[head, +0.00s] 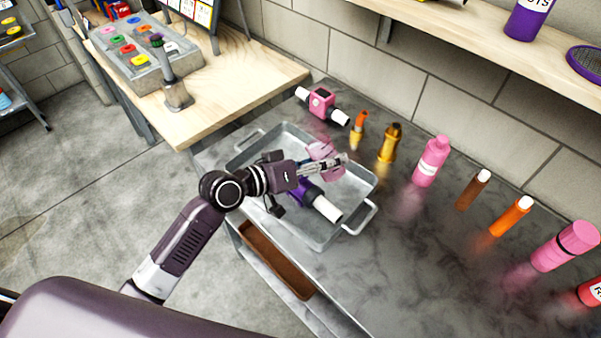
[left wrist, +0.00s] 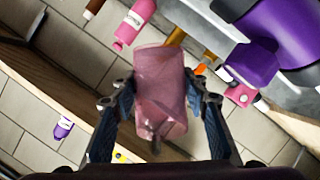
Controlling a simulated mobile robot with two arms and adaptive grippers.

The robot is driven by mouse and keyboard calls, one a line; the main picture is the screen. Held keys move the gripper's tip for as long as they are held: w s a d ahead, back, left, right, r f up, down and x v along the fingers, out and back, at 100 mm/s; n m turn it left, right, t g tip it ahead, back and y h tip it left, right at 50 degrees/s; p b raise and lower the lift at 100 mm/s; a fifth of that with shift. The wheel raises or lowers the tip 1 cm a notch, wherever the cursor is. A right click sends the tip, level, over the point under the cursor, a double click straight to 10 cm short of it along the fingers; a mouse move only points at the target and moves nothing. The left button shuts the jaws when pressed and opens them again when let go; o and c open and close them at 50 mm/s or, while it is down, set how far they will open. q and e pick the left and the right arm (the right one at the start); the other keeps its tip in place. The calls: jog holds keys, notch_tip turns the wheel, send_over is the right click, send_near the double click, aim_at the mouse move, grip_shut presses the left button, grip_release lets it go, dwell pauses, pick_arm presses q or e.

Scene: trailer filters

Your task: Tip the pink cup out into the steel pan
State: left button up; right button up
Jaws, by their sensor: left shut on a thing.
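The pink cup (head: 325,150) is held above the right part of the steel pan (head: 286,140), which lies on the dark counter. My left gripper (head: 327,163) is shut on the cup. I cannot tell what the cup holds. A purple part with a white end (head: 327,208) lies in the pan below the gripper. My right gripper is out of view.
Several more bottles line the wall to the right. A wooden bench (head: 225,85) adjoins at left.

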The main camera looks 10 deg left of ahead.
pick_arm(q)
jog(key=shift+a+n+b, duration=0.1)
jog(key=shift+n+b, duration=0.3)
jog(key=shift+b, duration=0.2)
jog(key=shift+f+n+h+b, duration=0.25)
jog(key=shift+n+h+b, duration=0.4)
jog(key=shift+b, duration=0.3)
dwell(0.6)
jog(key=shift+r+n+h, duration=0.65)
jog(key=shift+r+n, duration=0.25)
jog(key=shift+n, duration=0.55)
dwell(1.7)
jog(key=shift+w+a+f+n+h+b, duration=0.4)
jog(key=shift+a+n+b, duration=0.25)
jog(key=shift+b, duration=0.5)
dwell(0.4)
jog(key=shift+r+n+t, duration=0.3)
jog(key=shift+r+n, duration=0.1)
jog(key=shift+n, duration=0.25)
dwell(0.5)
